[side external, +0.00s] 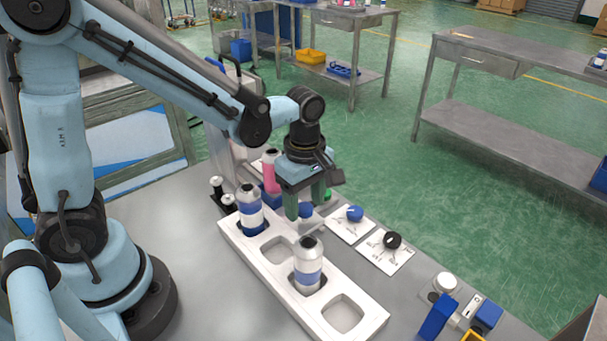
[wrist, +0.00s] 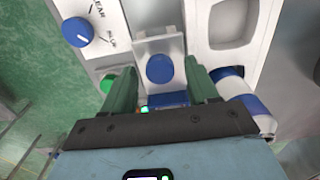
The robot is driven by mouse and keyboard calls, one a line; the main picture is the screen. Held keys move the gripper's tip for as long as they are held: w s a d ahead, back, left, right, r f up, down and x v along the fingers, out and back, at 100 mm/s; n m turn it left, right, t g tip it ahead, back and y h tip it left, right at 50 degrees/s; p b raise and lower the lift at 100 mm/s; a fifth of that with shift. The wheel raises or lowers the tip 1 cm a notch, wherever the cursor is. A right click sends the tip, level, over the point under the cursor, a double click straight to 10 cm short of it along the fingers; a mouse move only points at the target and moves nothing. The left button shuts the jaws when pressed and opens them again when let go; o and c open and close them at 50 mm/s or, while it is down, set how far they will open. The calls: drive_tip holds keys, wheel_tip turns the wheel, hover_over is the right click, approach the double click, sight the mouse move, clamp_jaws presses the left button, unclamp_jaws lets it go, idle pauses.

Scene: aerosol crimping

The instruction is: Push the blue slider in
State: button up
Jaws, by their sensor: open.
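In the wrist view, a blue round knob (wrist: 159,69) sits on a pale slide plate (wrist: 160,46); I take it for the blue slider. A darker blue block (wrist: 168,99) shows just below it. My gripper (wrist: 162,78) is open, with one green finger on each side of the knob and nothing held. I cannot tell whether the fingers touch the slide. In the side view, my gripper (side external: 304,203) points down just behind the white tray (side external: 345,285), and a small part of something blue (side external: 306,210) shows between its fingers. Much of the slider is hidden there.
Two white-and-blue cans (side external: 249,212) (side external: 308,268) stand in the tray, close to my gripper. A blue dial (side external: 354,213) and a black dial (side external: 392,240) lie to the right. A green button (wrist: 107,83) is beside my left finger. A pink bottle (side external: 269,172) stands behind.

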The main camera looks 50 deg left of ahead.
drive_tip(key=shift+f, duration=0.15)
clamp_jaws()
drive_tip(key=shift+a, duration=6.3)
unclamp_jaws()
wheel_tip(320, 180, up, 12)
